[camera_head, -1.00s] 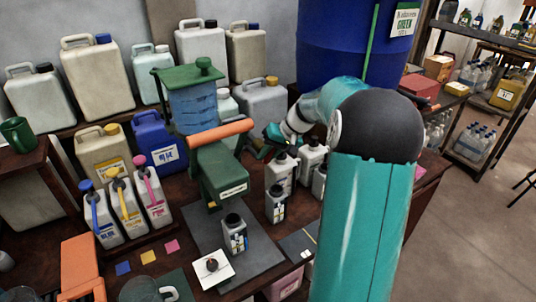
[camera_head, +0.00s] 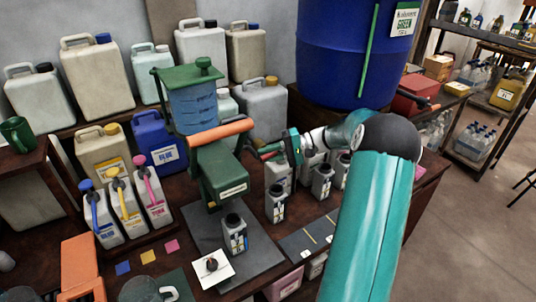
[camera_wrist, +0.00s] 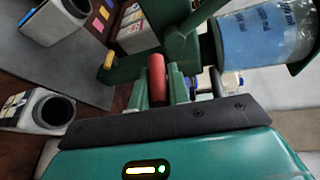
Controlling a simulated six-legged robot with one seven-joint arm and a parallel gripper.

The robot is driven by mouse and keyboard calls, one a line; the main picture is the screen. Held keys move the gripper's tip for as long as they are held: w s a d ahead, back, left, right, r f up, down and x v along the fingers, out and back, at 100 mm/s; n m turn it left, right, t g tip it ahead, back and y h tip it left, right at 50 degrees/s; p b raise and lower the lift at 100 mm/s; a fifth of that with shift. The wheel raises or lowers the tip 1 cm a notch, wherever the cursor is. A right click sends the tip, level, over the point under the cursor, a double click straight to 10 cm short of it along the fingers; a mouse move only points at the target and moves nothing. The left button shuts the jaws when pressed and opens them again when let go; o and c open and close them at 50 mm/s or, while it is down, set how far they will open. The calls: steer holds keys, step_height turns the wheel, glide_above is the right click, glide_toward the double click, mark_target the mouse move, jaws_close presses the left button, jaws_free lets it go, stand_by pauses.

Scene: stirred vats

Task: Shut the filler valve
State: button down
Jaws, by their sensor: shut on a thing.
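The filler (camera_head: 222,178) is a green machine with a clear hopper of blue liquid (camera_head: 193,108) and an orange lever (camera_head: 221,132). It stands in the middle of the bench. In the wrist view its hopper (camera_wrist: 262,35) is at upper right. My gripper (camera_wrist: 157,88) is shut on a red valve handle (camera_wrist: 157,78), which shows between its green fingers. In the head view my gripper (camera_head: 272,151) is just right of the filler body. The handle is mostly hidden there, and I cannot tell the valve's exact position.
An open-topped bottle (camera_head: 234,233) stands on the grey mat (camera_head: 262,266) below the filler. Several similar bottles (camera_head: 276,203) stand under my wrist. A blue drum (camera_head: 335,60) is behind my arm. Jugs with pumps (camera_head: 128,207) stand at left.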

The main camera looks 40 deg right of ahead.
steer(key=shift+m+y, duration=0.3)
steer(key=shift+y, duration=0.4)
steer(key=c, duration=1.3)
jaws_free()
steer(key=v, duration=1.3)
steer(key=shift+s+d+f, duration=0.1)
steer(key=shift+s+d, duration=0.2)
steer(key=shift+s, duration=0.05)
